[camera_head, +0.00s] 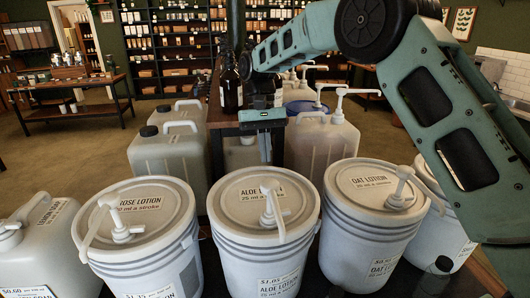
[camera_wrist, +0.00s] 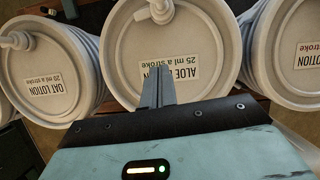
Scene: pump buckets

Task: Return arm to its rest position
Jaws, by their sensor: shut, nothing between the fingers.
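My gripper (camera_head: 265,158) hangs fingers-down just behind the aloe lotion bucket (camera_head: 267,262) in the head view. Its fingers are together and empty; they also show in the wrist view (camera_wrist: 157,75), in front of the aloe lotion lid (camera_wrist: 172,45). I cannot tell whether they touch the bucket. My arm (camera_head: 420,85) arches from the right edge over the oat lotion bucket (camera_head: 355,240) and down to the gripper. The aloe lid carries a white pump (camera_head: 272,212).
The rose lotion bucket (camera_head: 145,255) stands left of the aloe one, with a white jug (camera_head: 35,240) further left. Behind are more jugs (camera_head: 165,155) (camera_head: 325,145) and dark bottles (camera_head: 231,85). A wooden side table (camera_head: 75,83) stands at back left, with open floor before it.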

